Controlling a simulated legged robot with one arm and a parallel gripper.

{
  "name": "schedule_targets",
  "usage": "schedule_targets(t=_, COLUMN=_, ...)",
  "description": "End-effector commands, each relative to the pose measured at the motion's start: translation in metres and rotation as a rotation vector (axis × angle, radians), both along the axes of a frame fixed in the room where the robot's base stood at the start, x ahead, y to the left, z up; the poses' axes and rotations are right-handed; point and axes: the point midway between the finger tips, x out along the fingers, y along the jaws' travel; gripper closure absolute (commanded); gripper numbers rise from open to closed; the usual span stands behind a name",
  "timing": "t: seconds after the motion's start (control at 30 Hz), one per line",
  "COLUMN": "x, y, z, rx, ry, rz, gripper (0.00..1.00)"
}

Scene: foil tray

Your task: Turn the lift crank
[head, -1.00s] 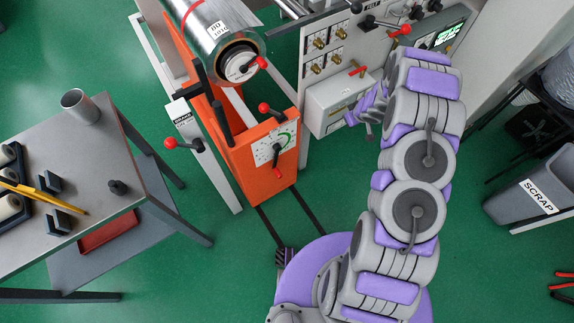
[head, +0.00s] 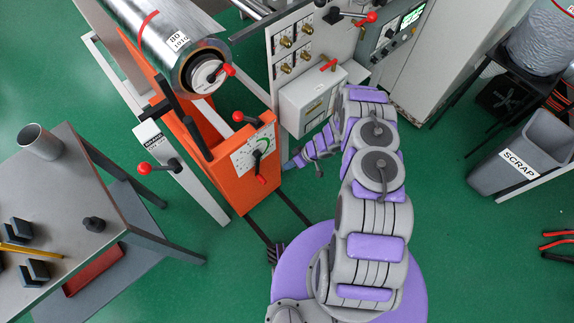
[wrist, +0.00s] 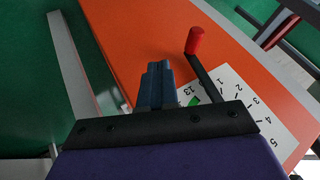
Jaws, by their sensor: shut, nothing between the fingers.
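The lift crank (head: 261,180) is a black arm with a red handle, mounted on a white numbered dial (head: 247,153) on the end of the orange lift frame (head: 239,192). Its handle points downward in the head view. In the wrist view the crank's red handle (wrist: 195,41) stands up just right of my fingertips, and its lower arm is partly hidden behind my gripper body. My gripper (wrist: 157,70) is shut and empty, apart from the handle. In the head view my gripper (head: 288,164) points left at the dial panel, a short gap to its right.
A red-knobbed lever (head: 238,117) sits at the panel's top, and another red-knobbed lever (head: 145,168) stands left of the frame. A metal roll (head: 165,35) lies above. A grey box (head: 312,100) is close beyond my wrist. Green floor in front is clear.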

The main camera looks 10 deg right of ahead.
Motion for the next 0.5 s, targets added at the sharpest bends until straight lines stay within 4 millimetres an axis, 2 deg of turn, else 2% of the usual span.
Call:
schedule_targets(t=0.03, x=-0.001, y=0.007, z=-0.011, rx=0.0, ry=0.003, rz=0.003, gripper=1.0)
schedule_targets(t=0.2, x=0.003, y=0.026, z=-0.033, rx=-0.001, ry=-0.001, rz=0.003, gripper=1.0)
schedule_targets(t=0.43, x=0.003, y=0.046, z=-0.058, rx=0.001, ry=0.002, rz=0.001, gripper=1.0)
schedule_targets(t=0.5, x=0.0, y=0.052, z=-0.056, rx=0.002, ry=0.003, rz=0.001, gripper=1.0)
